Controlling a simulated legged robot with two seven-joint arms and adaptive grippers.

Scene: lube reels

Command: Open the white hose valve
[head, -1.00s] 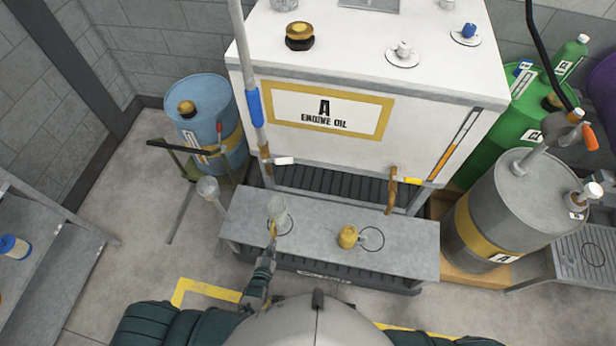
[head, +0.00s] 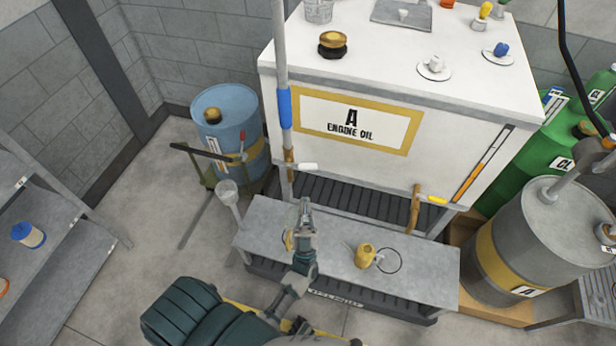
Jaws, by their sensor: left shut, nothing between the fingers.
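The white hose valve handle (head: 307,166) sticks out to the right from a brass fitting (head: 289,168) at the foot of the grey pipe, on the left front of the white engine oil tank (head: 440,130). My left gripper (head: 304,204) is shut and empty. It points up over the left part of the metal bench, just below the white handle in the picture and apart from it. A second valve with a yellow handle (head: 437,199) sits at the tank's lower right. My right gripper is not in view.
The metal bench (head: 425,260) carries a small yellow oil can (head: 366,256) beside a black ring. My gripper hides part of the bench's left side. A blue drum (head: 230,125) stands left, a grey drum (head: 515,240) right. A funnel (head: 228,192) stands left of the bench.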

